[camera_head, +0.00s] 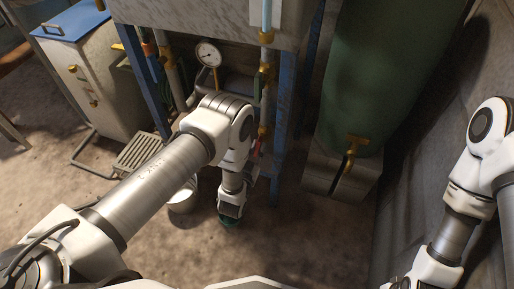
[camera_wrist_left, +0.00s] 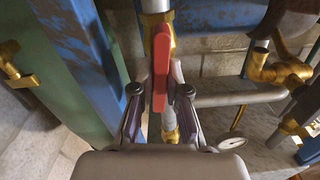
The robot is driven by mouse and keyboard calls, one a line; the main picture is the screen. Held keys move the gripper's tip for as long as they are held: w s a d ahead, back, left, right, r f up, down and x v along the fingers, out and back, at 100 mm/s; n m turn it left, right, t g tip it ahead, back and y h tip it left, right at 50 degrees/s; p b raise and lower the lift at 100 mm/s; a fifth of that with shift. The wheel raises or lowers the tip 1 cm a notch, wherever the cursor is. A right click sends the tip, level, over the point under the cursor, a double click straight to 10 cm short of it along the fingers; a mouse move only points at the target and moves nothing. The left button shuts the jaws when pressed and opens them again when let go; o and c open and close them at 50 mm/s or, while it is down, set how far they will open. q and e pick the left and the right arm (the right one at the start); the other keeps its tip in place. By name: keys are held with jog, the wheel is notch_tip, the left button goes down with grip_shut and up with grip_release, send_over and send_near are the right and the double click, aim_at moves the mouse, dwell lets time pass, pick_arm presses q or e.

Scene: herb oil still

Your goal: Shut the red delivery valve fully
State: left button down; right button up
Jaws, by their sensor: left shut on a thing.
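The red delivery valve's lever (camera_wrist_left: 161,68) stands upright in the left wrist view, in front of a vertical pipe with a brass fitting. My left gripper (camera_wrist_left: 160,95) has its two dark fingers on either side of this lever and is shut on it. The fingers hide part of the valve body. In the head view only a small red piece of the lever (camera_head: 257,146) shows beside the pipe, and my left arm hides much of the gripper. My right gripper is out of the head view; only part of that arm shows at the right.
A blue frame post (camera_wrist_left: 85,60) stands close left of the valve. Brass fittings (camera_wrist_left: 278,70) and pipes are at the right. In the head view, a pressure gauge (camera_head: 208,54), a green tank (camera_head: 385,75) and a white bucket (camera_head: 183,198) are near my left arm.

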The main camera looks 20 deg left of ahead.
pick_arm(q)
jog(key=m, duration=0.4)
jog(key=shift+d, duration=0.1)
jog(key=m, duration=0.4)
jog(key=shift+f, duration=0.1)
jog(key=m, duration=0.4)
jog(key=shift+f, duration=0.1)
jog(key=shift+s+m, duration=0.1)
jog(key=shift+m, duration=2.1)
jog(key=c, duration=1.2)
grip_release()
jog(key=s, duration=0.7)
jog(key=shift+s, duration=0.25)
